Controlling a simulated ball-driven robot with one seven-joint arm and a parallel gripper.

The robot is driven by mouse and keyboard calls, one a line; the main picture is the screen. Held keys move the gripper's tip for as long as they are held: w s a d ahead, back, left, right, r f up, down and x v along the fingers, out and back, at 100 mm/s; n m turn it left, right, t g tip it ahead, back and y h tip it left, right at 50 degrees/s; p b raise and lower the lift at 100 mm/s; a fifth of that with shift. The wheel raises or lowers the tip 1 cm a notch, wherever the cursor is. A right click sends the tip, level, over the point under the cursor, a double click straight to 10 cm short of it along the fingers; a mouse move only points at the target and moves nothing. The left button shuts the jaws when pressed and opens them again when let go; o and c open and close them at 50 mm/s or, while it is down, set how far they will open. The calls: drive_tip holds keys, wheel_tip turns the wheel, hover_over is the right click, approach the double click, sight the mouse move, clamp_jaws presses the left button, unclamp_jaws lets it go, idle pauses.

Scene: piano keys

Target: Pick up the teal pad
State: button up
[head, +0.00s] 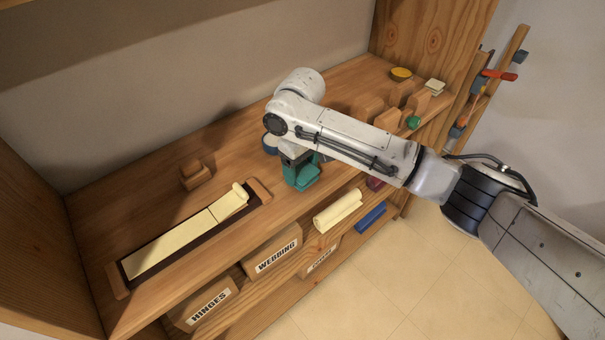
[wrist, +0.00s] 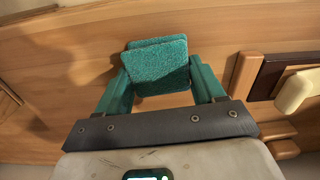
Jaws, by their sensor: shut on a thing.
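The teal pad (wrist: 160,72) is a square with a rough, fuzzy surface in the wrist view. It sits between the tips of the two teal fingers of my gripper (wrist: 160,84), which are shut on it. A second teal edge shows just behind its top; I cannot tell whether it is another layer. In the head view my gripper (head: 299,172) points down over the front part of the wooden shelf (head: 215,150), near its front edge. The pad is hard to tell from the teal fingers there. I cannot tell whether it touches the shelf.
A dark tray with cream keys (head: 185,235) lies left of my gripper. A small wooden block (head: 194,174) stands behind it. Wooden blocks, a green knob (head: 413,122) and a yellow disc (head: 400,74) stand to the right. A cream roll (head: 338,211) and labelled bins (head: 272,255) are below.

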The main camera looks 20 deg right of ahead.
drive_tip(key=shift+r, duration=0.1)
drive_tip(key=shift+c, duration=0.2)
drive_tip(key=shift+r, duration=0.6)
drive_tip(key=s+a+r+p, duration=0.1)
drive_tip(key=s+a+r, duration=0.8)
drive_tip(key=a+r, duration=0.1)
drive_tip(key=shift+s+r+p, duration=0.35)
drive_tip(key=shift+s+r, duration=0.05)
drive_tip(key=shift+r, duration=0.4)
drive_tip(key=o, duration=0.4)
drive_tip(key=c, duration=0.3)
